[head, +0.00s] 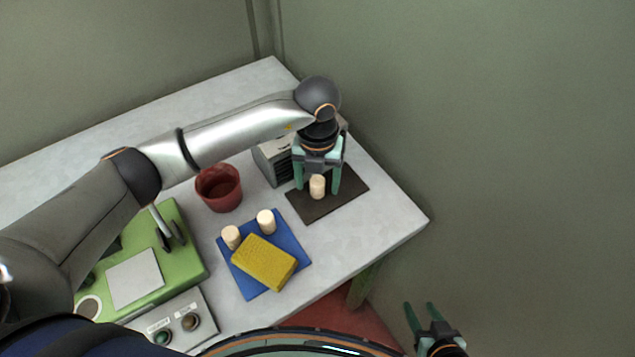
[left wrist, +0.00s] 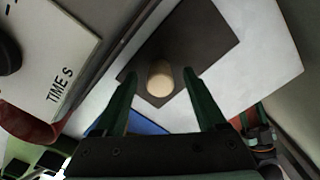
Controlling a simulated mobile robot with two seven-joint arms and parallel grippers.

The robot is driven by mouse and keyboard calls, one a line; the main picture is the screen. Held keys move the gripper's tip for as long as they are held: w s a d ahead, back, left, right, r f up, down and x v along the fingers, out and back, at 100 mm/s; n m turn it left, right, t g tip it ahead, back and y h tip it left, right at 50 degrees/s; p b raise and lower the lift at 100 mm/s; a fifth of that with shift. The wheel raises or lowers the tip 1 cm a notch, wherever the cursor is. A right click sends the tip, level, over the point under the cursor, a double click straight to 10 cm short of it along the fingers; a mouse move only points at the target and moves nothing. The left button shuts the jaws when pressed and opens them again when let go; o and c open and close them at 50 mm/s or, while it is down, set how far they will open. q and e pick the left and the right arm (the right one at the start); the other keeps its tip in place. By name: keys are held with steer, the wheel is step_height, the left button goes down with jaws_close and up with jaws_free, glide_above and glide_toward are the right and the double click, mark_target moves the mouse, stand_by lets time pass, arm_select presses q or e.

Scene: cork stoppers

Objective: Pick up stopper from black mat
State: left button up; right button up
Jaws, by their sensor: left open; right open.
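A pale cork stopper (head: 317,186) stands upright on the black mat (head: 345,200) near the table's right end. My left gripper (head: 316,188) is open above the mat, its fingers pointing down on either side of the stopper in the head view. In the left wrist view the stopper (left wrist: 160,78) shows between and a little beyond the fingertips (left wrist: 160,82), with gaps on both sides; the black mat (left wrist: 205,40) lies under it. I cannot tell how far down the fingers reach. My right gripper (head: 421,308) is open and empty, off the table at lower right.
A blue mat (head: 247,287) holds two other stoppers (head: 266,222) and a yellow sponge (head: 264,262). A dark red pot (head: 219,188) and a grey box with a slotted front (head: 272,163) stand left of the black mat. A green machine (head: 180,270) is at lower left. The table's right corner is clear.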

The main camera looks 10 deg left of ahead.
arm_select(q)
steer(key=shift+f, duration=0.15)
jaws_close()
stand_by(0.5)
